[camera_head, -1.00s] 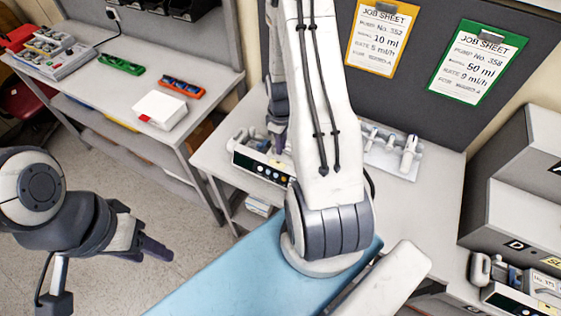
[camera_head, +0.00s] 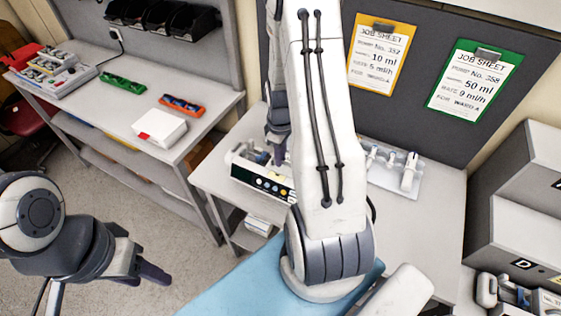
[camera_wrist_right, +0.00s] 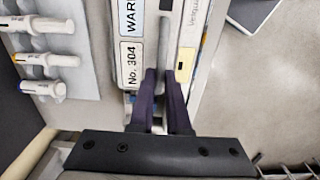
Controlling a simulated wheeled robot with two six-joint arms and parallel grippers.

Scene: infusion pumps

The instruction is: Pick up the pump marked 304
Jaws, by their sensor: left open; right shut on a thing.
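The pump marked 304 (camera_head: 262,182) is a pale unit with a dark front strip and coloured buttons, at the left end of the grey bench in the head view. My right arm hides its right end. The right wrist view shows the "No. 304" label on the pump (camera_wrist_right: 133,65). My right gripper (camera_wrist_right: 163,78) has its dark fingers closed on a part of the pump beside that label. In the head view my right gripper (camera_head: 278,150) points down at the pump. I cannot tell whether the pump touches the bench. My left gripper (camera_head: 150,270) is open, empty, over the floor.
A tray with white syringe-like items (camera_head: 395,172) lies right of the pump on the bench (camera_head: 410,215). Job sheets for pumps 352 (camera_head: 380,55) and 358 (camera_head: 473,85) hang behind. Grey boxes (camera_head: 525,220) stand at right. A side table (camera_head: 75,105) at left holds small trays and a white box.

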